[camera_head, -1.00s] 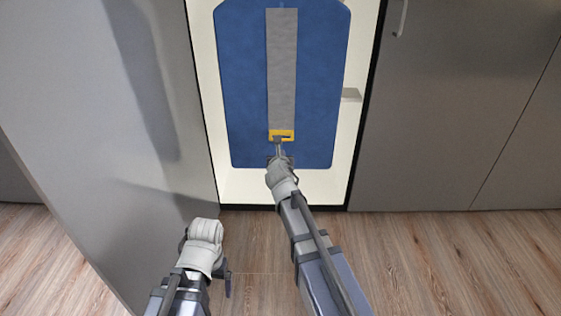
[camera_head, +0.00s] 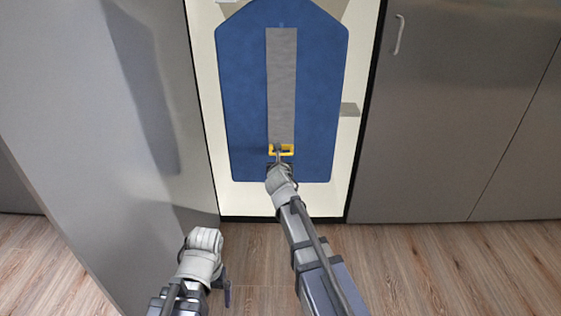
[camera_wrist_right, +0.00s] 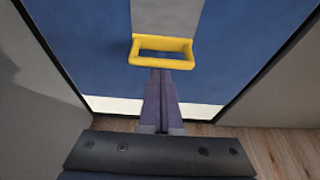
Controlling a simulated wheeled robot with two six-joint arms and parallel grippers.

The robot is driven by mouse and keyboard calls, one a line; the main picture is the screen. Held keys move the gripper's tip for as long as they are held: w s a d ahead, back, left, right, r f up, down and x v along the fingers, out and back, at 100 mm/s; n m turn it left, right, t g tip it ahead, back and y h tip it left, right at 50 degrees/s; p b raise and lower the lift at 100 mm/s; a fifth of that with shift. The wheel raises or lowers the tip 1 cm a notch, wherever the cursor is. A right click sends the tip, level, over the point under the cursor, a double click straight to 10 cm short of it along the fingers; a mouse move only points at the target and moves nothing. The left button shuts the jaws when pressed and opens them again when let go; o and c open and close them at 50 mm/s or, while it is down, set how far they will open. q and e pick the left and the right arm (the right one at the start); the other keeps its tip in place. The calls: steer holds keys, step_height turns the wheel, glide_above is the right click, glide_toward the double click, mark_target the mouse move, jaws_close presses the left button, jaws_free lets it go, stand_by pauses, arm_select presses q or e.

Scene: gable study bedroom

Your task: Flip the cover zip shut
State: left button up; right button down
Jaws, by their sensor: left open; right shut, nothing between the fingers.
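The blue cover (camera_head: 235,100) hangs upright in a cream frame, with a grey zip strip (camera_head: 281,85) down its middle. A yellow pull handle (camera_head: 288,149) sits at the strip's lower end; it also shows as a yellow loop in the right wrist view (camera_wrist_right: 190,52). My right gripper (camera_head: 277,158) is at the handle, its fingers shut with nothing between them. In the right wrist view the fingertips (camera_wrist_right: 160,72) meet the loop's lower edge; I cannot tell whether they touch it. My left gripper (camera_head: 222,285) is open, low at the left, away from the cover.
A grey panel (camera_head: 90,100) stands on the left, close to my left arm. A grey cabinet door (camera_head: 450,110) with a handle (camera_head: 399,34) is on the right. A small grey tab (camera_head: 349,110) sits on the frame's right side. Wooden floor (camera_head: 430,265) is clear.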

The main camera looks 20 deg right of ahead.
step_height(320, 180, up, 39)
steer(key=p, duration=3.8)
steer(key=shift+r+p, duration=0.2)
steer(key=shift+p, duration=0.15)
steer(key=shift+f, duration=0.15)
steer(key=s+a, duration=0.3)
steer(key=s, duration=0.8)
steer(key=shift+s+a, duration=0.1)
